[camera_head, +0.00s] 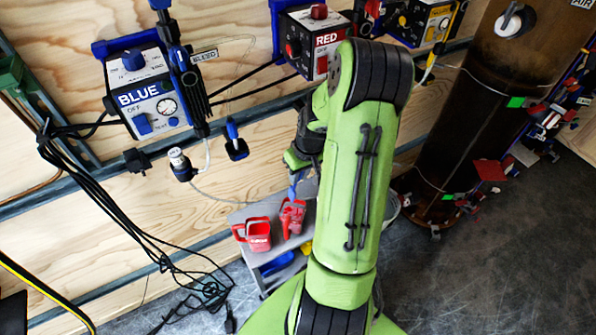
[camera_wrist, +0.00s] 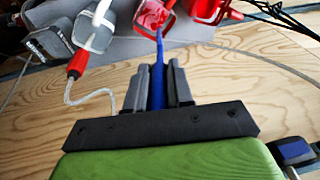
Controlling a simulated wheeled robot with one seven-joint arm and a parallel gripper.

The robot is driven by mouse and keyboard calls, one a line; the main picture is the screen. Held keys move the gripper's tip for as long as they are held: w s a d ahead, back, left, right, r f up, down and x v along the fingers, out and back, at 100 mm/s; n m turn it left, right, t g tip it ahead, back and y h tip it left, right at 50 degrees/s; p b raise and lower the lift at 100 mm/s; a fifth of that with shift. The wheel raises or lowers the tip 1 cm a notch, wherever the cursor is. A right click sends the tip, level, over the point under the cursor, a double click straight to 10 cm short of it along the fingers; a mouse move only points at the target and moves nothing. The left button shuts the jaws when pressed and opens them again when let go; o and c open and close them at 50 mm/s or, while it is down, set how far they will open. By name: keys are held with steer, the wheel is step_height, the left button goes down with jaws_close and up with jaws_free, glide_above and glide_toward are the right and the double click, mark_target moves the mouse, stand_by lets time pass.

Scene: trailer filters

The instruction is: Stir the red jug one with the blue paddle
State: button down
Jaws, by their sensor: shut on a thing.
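My gripper (camera_wrist: 160,78) is shut on the blue paddle (camera_wrist: 159,66), which points away from it between the two dark fingers. The paddle's far end overlaps a red jug (camera_wrist: 152,16) in the wrist view. In the head view the blue paddle (camera_head: 293,189) comes down over the right-hand red jug (camera_head: 293,214). I cannot tell how deep its end sits in the jug. A second red jug (camera_head: 257,236) stands to the left on the same grey shelf. My arm hides most of my gripper in the head view.
The grey shelf (camera_head: 243,214) stands against a plywood wall (camera_head: 130,195). A pale container (camera_wrist: 95,32) with a red-tipped hose (camera_wrist: 78,64) is beside the jugs. Blue (camera_head: 144,95) and red (camera_head: 314,40) labelled boxes hang above. Black cables lie at left; a brown cylinder (camera_head: 455,110) stands right.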

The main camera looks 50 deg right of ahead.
step_height(320, 180, down, 15)
steer(key=b, duration=0.4)
steer(key=shift+s, duration=0.15)
stand_by(0.5)
steer(key=shift+a, duration=0.1)
steer(key=shift+s, duration=0.15)
steer(key=shift+r, duration=0.1)
stand_by(1.1)
